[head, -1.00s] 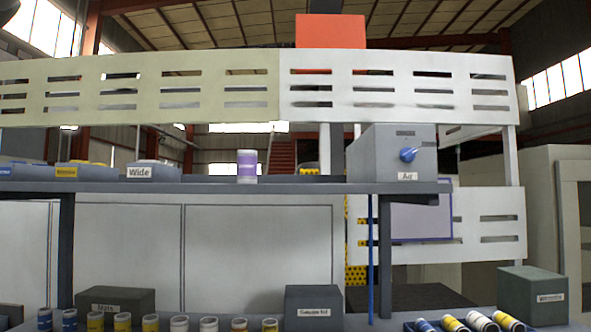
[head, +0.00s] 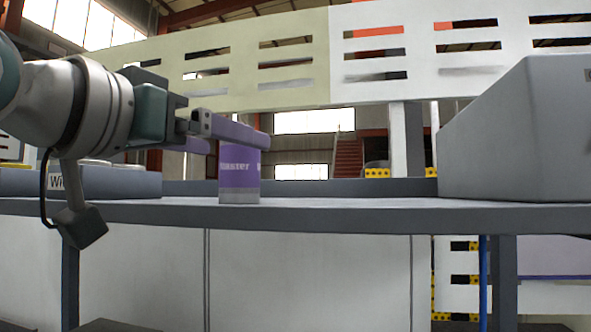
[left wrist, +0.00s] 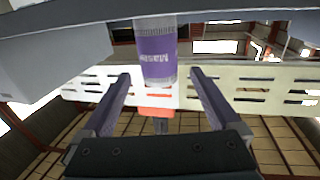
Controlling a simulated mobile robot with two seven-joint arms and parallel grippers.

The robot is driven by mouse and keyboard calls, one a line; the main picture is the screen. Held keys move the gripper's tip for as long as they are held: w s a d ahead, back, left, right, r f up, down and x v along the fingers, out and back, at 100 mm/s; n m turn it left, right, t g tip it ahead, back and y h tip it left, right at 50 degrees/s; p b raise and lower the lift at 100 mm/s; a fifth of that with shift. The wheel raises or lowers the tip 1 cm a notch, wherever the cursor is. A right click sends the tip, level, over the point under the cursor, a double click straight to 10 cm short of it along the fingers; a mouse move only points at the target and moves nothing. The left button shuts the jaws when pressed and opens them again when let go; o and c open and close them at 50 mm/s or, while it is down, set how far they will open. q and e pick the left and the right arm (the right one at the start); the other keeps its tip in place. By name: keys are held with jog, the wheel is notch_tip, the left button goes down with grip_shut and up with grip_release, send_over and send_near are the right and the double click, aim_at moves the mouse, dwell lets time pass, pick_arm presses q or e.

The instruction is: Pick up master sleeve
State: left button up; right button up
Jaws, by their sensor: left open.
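The master sleeve (head: 239,176) is a purple cylinder with a pale grey base and the word "Master" on its side. It stands upright on the grey upper shelf (head: 330,213). My left gripper (head: 226,140) comes in from the left at the height of the sleeve's upper part, and its near finger hides part of the sleeve's top. In the left wrist view the sleeve (left wrist: 156,52) shows upside down, between and beyond the two spread purple fingers (left wrist: 158,84). The gripper is open and holds nothing. My right gripper is out of view.
A grey box labelled "Wide" (head: 125,182) stands left of the sleeve, under my left arm. A large grey box (head: 520,140) stands on the shelf at the right. The shelf between sleeve and large box is clear. A slotted panel (head: 400,65) rises behind.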

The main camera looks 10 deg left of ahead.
aim_at(254, 154)
pick_arm(q)
jog(key=shift+f+x, duration=0.1)
jog(key=shift+x, duration=1.65)
jog(key=shift+f+x, duration=0.15)
jog(key=shift+x, duration=1.6)
jog(key=shift+c, duration=0.3)
grip_shut()
